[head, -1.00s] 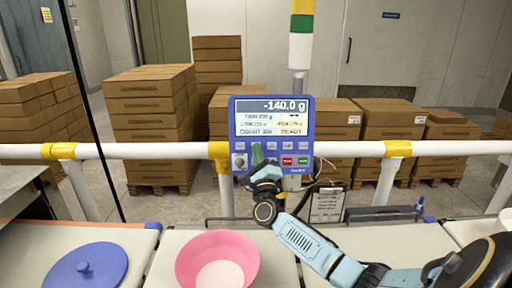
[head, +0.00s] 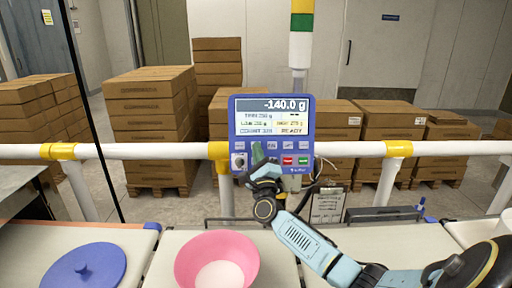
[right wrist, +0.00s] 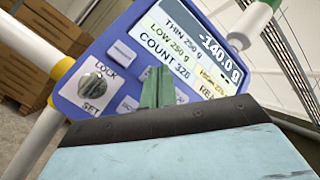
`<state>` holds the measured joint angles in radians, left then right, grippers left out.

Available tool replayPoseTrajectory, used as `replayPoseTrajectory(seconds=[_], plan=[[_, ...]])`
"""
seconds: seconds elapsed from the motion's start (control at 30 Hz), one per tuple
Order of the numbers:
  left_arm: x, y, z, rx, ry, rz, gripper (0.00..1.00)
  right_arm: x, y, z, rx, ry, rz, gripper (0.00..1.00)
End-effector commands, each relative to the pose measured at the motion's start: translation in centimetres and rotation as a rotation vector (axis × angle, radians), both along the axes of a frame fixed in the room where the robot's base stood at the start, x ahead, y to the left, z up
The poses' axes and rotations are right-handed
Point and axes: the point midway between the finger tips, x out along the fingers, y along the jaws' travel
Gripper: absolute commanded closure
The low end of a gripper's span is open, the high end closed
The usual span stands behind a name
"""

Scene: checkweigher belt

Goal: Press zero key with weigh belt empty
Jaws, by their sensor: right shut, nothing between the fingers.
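The blue control panel (head: 271,134) stands on the rail, its screen (head: 271,116) reading -140.0 g and READY. Below the screen is a row of small keys (head: 287,146), with a red and a green key under it and a key switch (right wrist: 92,85) at left. My right gripper (head: 257,153) is shut and empty, its green fingertips in front of the left-middle keys. In the right wrist view the fingertips (right wrist: 158,87) cover part of the key row; I cannot tell whether they touch. A pink bowl (head: 244,268) stands on the middle belt (head: 165,270). My left gripper is out of view.
A blue lid (head: 85,269) with a knob lies on the left belt (head: 40,238). A white rail (head: 150,151) with yellow joints crosses behind the belts. Stacked cartons (head: 150,115) stand beyond it. A signal tower (head: 301,40) rises behind the panel.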

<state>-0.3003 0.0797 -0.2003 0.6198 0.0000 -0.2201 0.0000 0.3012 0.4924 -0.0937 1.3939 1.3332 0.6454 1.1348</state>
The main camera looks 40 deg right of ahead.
Motion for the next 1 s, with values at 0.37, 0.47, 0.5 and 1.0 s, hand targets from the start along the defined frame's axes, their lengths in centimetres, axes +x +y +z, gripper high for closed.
replayPoseTrajectory(seconds=[0.37,0.47,0.5,1.0], plan=[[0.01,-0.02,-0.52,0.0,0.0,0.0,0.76,0.32,-0.26,-0.14,0.0,-0.001,0.0,1.0],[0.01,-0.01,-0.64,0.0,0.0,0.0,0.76,0.4,-0.32,-0.16,0.0,0.0,0.0,1.0],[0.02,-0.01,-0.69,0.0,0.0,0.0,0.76,0.44,-0.34,-0.17,0.0,0.0,0.0,1.0],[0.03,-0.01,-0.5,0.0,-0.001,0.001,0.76,0.35,-0.28,-0.08,0.0,0.001,0.0,1.0]])
